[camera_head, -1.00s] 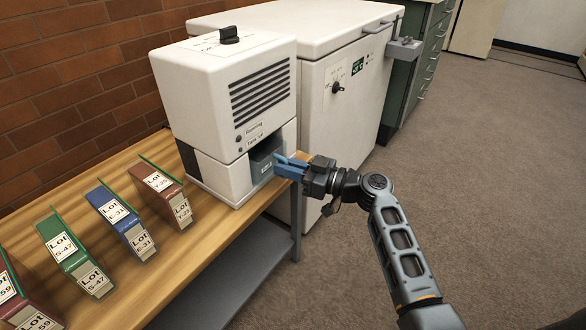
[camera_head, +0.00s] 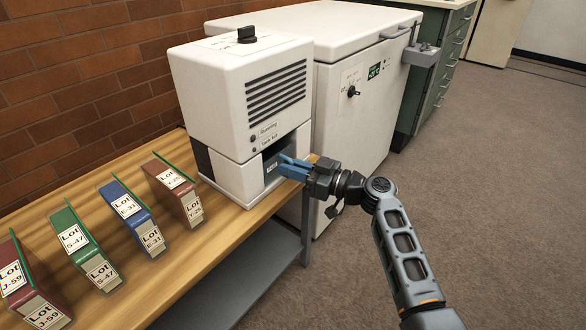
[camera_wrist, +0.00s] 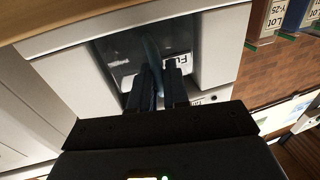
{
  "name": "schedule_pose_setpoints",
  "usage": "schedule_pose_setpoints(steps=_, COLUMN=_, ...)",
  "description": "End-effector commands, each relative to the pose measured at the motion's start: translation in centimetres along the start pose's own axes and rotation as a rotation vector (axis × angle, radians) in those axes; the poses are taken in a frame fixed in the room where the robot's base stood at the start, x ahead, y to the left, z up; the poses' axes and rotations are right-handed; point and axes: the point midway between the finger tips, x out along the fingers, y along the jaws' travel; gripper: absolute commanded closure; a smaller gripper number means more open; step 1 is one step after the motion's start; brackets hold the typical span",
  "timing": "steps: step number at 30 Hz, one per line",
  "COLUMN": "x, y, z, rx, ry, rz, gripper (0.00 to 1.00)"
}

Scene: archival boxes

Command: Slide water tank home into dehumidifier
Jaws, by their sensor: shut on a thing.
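The white dehumidifier (camera_head: 236,95) stands on the wooden bench, with a vent grille and a dark knob on top. The dark water tank (camera_head: 271,165) sits inside its lower front opening, with a small label on its face. In the wrist view the tank (camera_wrist: 122,58) shows as a dark, see-through surface framed by the white housing, its label partly hidden by a finger. My gripper (camera_head: 284,167), with blue fingers, is at the tank's front and shut on the tank's grip. The fingers (camera_wrist: 159,80) hide the exact contact. I cannot tell how deep the tank sits.
Several labelled archival boxes (camera_head: 133,218) stand in a row on the bench (camera_head: 225,225), left of the dehumidifier. A white chest freezer (camera_head: 350,120) stands close behind and to the right. A brick wall (camera_head: 70,85) backs the bench. Open carpet (camera_head: 480,160) lies right.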

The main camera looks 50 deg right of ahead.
Motion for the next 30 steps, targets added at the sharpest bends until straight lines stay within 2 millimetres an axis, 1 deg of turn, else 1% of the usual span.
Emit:
schedule_pose_setpoints(steps=4, x=0.0, y=0.0, z=-0.1, rx=-0.001, ry=0.001, rz=0.0, gripper=1.0)
schedule_pose_setpoints(steps=5, x=0.0, y=0.0, z=-0.1, rx=-0.001, ry=0.001, rz=0.0, gripper=0.82)
schedule_pose_setpoints(steps=13, x=0.0, y=0.0, z=-0.1, rx=-0.001, ry=0.001, rz=0.0, gripper=0.56)
schedule_pose_setpoints(steps=20, x=0.0, y=0.0, z=0.0, rx=0.0, ry=0.0, rz=0.0, gripper=0.55)
schedule_pose_setpoints(steps=23, x=-0.5, y=0.0, z=0.0, rx=0.0, ry=0.0, rz=0.002, gripper=0.55)
schedule_pose_setpoints(steps=26, x=-1.6, y=0.1, z=-0.1, rx=0.0, ry=0.0, rz=0.002, gripper=0.55)
schedule_pose_setpoints(steps=30, x=-4.0, y=0.1, z=0.0, rx=0.0, ry=-0.001, rz=0.003, gripper=0.55)
